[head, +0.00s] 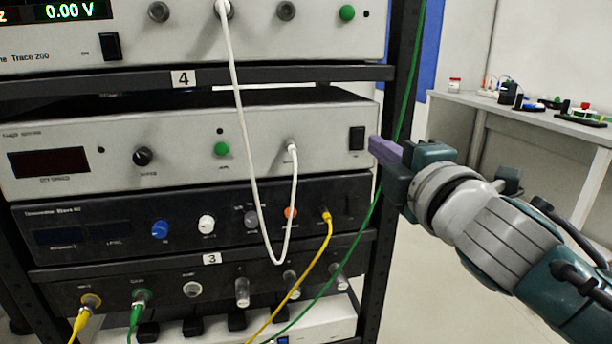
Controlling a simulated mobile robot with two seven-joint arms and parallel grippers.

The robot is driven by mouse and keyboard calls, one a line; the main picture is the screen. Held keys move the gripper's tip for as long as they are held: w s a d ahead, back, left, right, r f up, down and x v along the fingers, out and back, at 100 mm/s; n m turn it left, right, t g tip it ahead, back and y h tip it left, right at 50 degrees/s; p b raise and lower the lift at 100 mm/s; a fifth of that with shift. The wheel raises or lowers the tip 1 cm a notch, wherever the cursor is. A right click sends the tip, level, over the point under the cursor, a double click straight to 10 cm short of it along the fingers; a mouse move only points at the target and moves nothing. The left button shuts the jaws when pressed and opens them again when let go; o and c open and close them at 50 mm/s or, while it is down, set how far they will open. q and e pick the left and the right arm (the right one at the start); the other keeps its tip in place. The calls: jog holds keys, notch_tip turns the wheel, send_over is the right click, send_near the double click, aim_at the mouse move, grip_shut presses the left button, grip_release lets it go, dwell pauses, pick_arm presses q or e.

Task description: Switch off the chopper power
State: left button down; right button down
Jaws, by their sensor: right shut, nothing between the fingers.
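The light grey instrument (190,165) in the middle of the rack has a dark, unlit red display (48,163); it looks like the chopper controller, though its small lettering is hard to read. Its black rocker switch (357,138) is at the right end of the front panel. I cannot tell which way the rocker is tipped. My right gripper (374,147) is shut and empty, its purple fingers just to the right of the switch and pointing left. They appear close to the panel; contact cannot be made out. My left gripper is not in view.
A white cable (232,80) hangs across the panel, left of the switch. A green cable (408,80) passes behind my gripper at the rack's right post. Above is a lit instrument (200,45); below is a dark unit (120,205). A bench (470,98) stands at the back right.

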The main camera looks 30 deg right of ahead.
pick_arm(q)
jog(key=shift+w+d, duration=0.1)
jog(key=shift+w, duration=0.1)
pick_arm(e)
jog(key=v, duration=0.9)
jog(key=shift+r, duration=0.2)
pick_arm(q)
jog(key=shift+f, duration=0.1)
pick_arm(e)
jog(key=shift+s, duration=0.1)
